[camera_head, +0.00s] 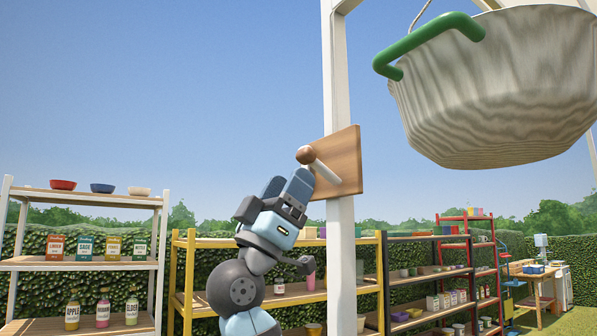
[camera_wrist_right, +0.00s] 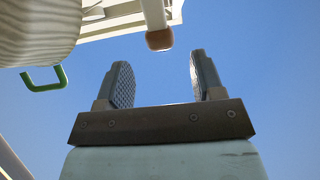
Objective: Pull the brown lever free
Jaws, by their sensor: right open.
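The lever has a round brown knob (camera_head: 305,154) on a pale shaft (camera_head: 326,172). It sticks out from a square wooden board (camera_head: 343,160) on a white post. My right gripper (camera_head: 296,178) is just below the knob, with its fingers pointing up toward it. In the right wrist view the brown knob (camera_wrist_right: 159,40) shows beyond the fingertips, roughly centred between them. The right gripper (camera_wrist_right: 160,62) is open, with only sky between its fingers. My left gripper is not in view.
A large pale basket (camera_head: 492,95) with a green handle (camera_head: 425,42) hangs at the upper right. The white post (camera_head: 340,250) stands beside my right arm. Shelves with jars and bowls (camera_head: 85,196) stand behind, before a hedge. Open sky lies left of the gripper.

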